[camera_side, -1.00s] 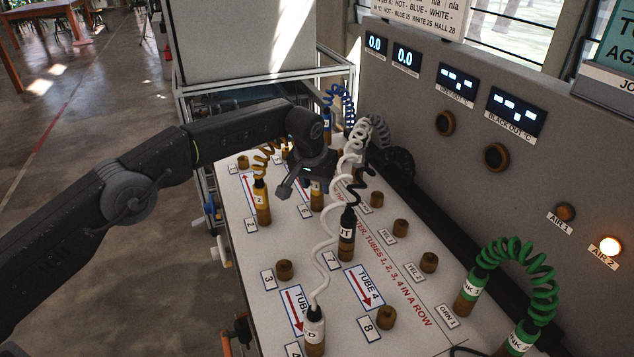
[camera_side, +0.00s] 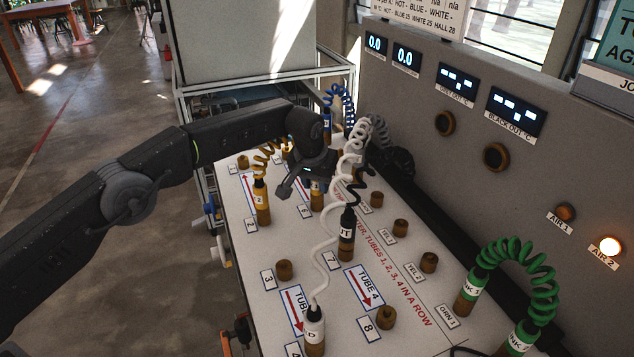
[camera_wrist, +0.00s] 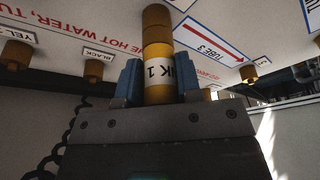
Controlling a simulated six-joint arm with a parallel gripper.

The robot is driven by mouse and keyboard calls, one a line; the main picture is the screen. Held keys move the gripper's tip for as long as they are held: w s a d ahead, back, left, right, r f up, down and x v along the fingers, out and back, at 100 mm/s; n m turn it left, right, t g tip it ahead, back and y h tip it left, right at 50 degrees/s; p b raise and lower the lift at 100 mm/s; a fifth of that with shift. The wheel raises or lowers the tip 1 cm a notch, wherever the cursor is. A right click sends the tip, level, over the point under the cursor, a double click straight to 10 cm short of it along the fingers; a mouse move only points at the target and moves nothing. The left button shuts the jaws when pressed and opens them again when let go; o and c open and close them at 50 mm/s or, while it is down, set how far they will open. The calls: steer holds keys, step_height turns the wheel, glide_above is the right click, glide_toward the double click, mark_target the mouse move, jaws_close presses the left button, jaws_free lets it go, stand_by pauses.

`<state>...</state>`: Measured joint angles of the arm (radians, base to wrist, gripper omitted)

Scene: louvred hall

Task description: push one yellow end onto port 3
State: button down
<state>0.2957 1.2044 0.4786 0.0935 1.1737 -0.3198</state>
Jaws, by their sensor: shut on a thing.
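My gripper (camera_wrist: 158,82) is shut on a yellow end (camera_wrist: 157,66) with a white label, of which "NK 1" can be read. A brown port piece (camera_wrist: 156,20) lies in line with it; they appear to be joined. In the side view my gripper (camera_side: 306,186) and this yellow end (camera_side: 317,198) are near label 6, partly hidden by my wrist. The other yellow end (camera_side: 261,203) stands upright on the port by label 2. A yellow coil (camera_side: 265,154) runs behind my wrist. Port 3 (camera_side: 285,270) is a bare brown stub beside label 3 (camera_side: 267,280).
A black end (camera_side: 347,234) stands upright between my gripper and port 8 (camera_side: 386,318). A white end (camera_side: 314,330) stands at the front, its white coil (camera_side: 328,258) stretching back past the black end. Green ends (camera_side: 470,293) with a coil are at right.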

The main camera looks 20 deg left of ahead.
steer(key=shift+r, duration=0.35)
steer(key=c, duration=0.7)
jaws_free()
steer(key=shift+f, duration=0.1)
